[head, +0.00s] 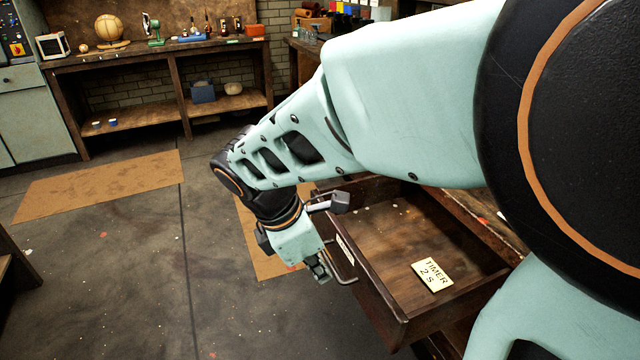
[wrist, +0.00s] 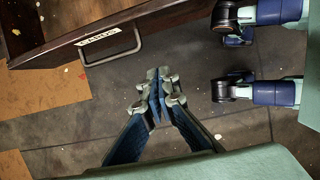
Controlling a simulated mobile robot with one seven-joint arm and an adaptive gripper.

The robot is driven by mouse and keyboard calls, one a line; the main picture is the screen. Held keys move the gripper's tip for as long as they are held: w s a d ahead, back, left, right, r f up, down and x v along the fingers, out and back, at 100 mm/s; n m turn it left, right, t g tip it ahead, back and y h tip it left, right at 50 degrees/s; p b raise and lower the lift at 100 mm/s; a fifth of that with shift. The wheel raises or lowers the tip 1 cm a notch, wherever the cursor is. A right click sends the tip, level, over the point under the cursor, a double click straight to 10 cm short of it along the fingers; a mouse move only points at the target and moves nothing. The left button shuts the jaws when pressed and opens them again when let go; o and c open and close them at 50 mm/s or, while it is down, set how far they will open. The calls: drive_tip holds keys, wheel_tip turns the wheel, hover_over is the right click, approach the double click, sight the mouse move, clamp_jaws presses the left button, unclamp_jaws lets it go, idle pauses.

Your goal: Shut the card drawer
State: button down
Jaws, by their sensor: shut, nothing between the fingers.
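The card drawer (head: 385,285) is dark wood and stands pulled open, with its inside showing in the head view. A pale card reading "TIMER 2 S" (head: 432,275) lies on its floor. Its front (wrist: 60,45) carries a white label (wrist: 97,37) and a metal bar handle (wrist: 112,58) in the wrist view. My gripper (head: 322,272) is outside the drawer, in front of its face near the handle. In the wrist view the fingers of my gripper (wrist: 157,82) are together and empty, a little right of and below the handle, apparently apart from it.
A workbench (head: 160,55) with a ball (head: 109,28) and tools stands at the back left. Brown mats (head: 100,183) lie on the dark floor. The floor left of the drawer is mostly clear. My arm hides part of the drawer's back.

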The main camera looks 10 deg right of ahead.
sight(370, 305)
drive_tip(key=shift+g, duration=0.3)
drive_tip(key=shift+w+d+f+b, duration=0.1)
drive_tip(key=shift+d+f+b, duration=0.7)
drive_tip(key=shift+d+f, duration=0.8)
drive_tip(key=shift+d+f+b, duration=0.75)
drive_tip(key=shift+d+f, duration=0.5)
drive_tip(key=shift+f, duration=0.75)
drive_tip(key=shift+w+d+f+b, duration=0.1)
drive_tip(key=shift+d+f+b, duration=0.7)
drive_tip(key=shift+d+f, duration=0.8)
drive_tip(key=shift+a+f, duration=0.15)
drive_tip(key=shift+d, duration=0.4)
drive_tip(key=w+d+p, duration=0.2)
drive_tip(key=d+p, duration=0.2)
drive_tip(key=d, duration=0.5)
drive_tip(key=w+d+p, duration=0.3)
drive_tip(key=d+p, duration=0.1)
drive_tip(key=d, duration=0.5)
drive_tip(key=w+d+p, duration=0.2)
drive_tip(key=d+p, duration=0.3)
drive_tip(key=d, duration=0.4)
drive_tip(key=shift+w+d, duration=0.15)
drive_tip(key=shift+d, duration=0.1)
drive_tip(key=shift+d, duration=0.1)
